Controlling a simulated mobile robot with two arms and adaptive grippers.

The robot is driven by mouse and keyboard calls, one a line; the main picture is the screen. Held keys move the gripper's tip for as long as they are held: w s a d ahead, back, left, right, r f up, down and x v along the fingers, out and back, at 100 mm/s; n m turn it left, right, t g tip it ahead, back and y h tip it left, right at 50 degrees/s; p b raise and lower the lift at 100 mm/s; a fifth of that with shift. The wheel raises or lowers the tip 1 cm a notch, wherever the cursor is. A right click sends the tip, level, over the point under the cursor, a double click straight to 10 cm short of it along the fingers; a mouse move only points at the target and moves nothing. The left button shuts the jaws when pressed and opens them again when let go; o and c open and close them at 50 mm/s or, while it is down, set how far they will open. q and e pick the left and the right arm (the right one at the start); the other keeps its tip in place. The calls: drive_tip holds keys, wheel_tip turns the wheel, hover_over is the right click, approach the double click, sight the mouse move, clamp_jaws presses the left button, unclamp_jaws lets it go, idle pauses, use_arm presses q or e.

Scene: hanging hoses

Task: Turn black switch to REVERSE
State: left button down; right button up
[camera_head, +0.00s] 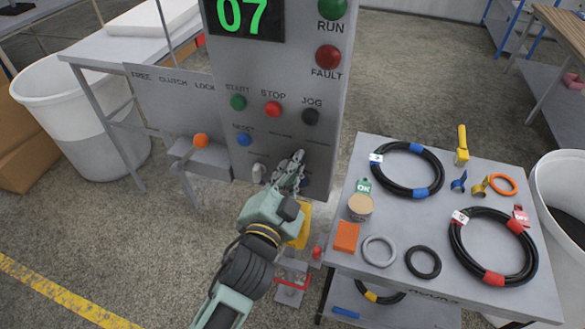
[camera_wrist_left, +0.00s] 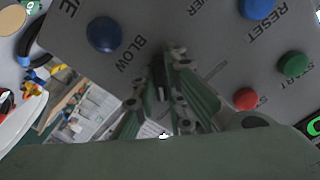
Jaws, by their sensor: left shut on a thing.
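The grey control panel (camera_head: 222,130) stands upright in the head view, with switches low on its face. My left gripper (camera_head: 296,160) reaches up to the lower right of this panel and covers the switch there. In the left wrist view, a dark knob, the black switch (camera_wrist_left: 157,76), shows between the fingers of my left gripper (camera_wrist_left: 164,88). The fingers are shut on it. Its labels are partly hidden or too small to read, so I cannot tell which position it points to. My right gripper is not in view.
A green START button (camera_head: 238,102), a red STOP button (camera_head: 273,109), a black JOG button (camera_head: 310,117) and a blue RESET button (camera_head: 244,140) sit above the gripper. A table (camera_head: 450,180) with coiled hoses stands at right. An orange-knobbed lever (camera_head: 201,141) is at left.

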use_arm(q)
drive_tip(key=n+p, duration=0.1)
drive_tip(key=n, duration=0.6)
drive_tip(key=shift+n, duration=0.4)
drive_tip(key=shift+f, duration=0.1)
idle(0.4)
drive_tip(key=c, duration=1.8)
unclamp_jaws()
drive_tip(key=shift+s, duration=0.1)
drive_tip(key=v, duration=1.2)
